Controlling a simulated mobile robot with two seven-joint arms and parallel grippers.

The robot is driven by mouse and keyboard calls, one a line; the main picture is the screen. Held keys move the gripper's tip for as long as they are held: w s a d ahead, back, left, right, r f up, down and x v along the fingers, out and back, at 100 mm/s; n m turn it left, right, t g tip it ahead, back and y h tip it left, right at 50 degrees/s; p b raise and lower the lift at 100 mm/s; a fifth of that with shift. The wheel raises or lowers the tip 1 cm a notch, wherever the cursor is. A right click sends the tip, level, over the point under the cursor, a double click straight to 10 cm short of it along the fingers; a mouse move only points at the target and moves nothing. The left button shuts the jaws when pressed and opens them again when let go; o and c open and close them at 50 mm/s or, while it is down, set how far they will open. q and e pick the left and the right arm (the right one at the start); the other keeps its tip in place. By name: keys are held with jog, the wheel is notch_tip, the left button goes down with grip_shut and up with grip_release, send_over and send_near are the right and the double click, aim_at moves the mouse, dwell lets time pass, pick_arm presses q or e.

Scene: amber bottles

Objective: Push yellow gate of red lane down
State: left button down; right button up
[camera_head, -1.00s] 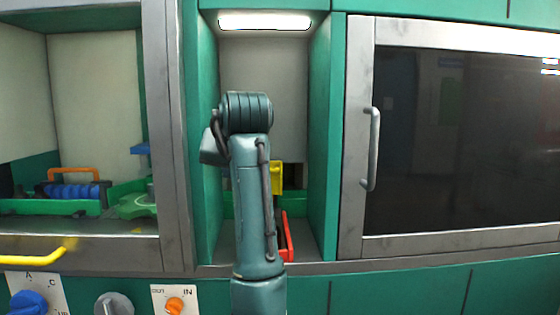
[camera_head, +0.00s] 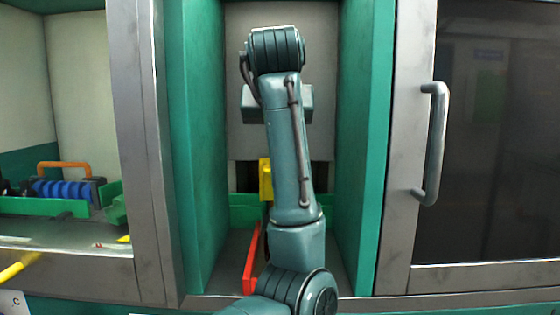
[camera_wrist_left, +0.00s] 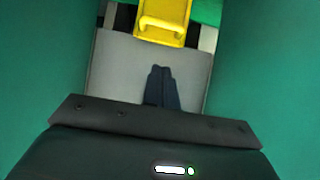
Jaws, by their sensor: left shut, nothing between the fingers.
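The yellow gate (camera_head: 265,180) stands upright at the back of the middle bay, just left of my arm in the head view. The red lane shows as a red rail (camera_head: 251,258) on the bay floor, partly hidden by my arm. In the left wrist view the gate (camera_wrist_left: 163,22) is at the top edge, with a yellow handle bar on its face. My left gripper (camera_wrist_left: 160,72) is shut and empty inside the bay, its tips pointing toward the gate, with a visible gap in the picture. My arm hides the gripper's fingers in the head view. My right gripper is not in view.
Green side walls (camera_head: 203,150) close in the bay on both sides. A grey panel (camera_wrist_left: 108,60) lies behind the fingers. A dark door with a metal handle (camera_head: 434,145) is at the right. The left bay holds a blue ribbed part (camera_head: 64,190) with an orange handle.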

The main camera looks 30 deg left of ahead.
pick_arm(q)
jog(key=w+a+f+b, duration=0.1)
jog(key=w+a+f, duration=0.1)
jog(key=w+f, duration=0.2)
jog(key=shift+a+f, duration=0.2)
jog(key=shift+f, duration=1.2)
jog(key=shift+w, duration=0.1)
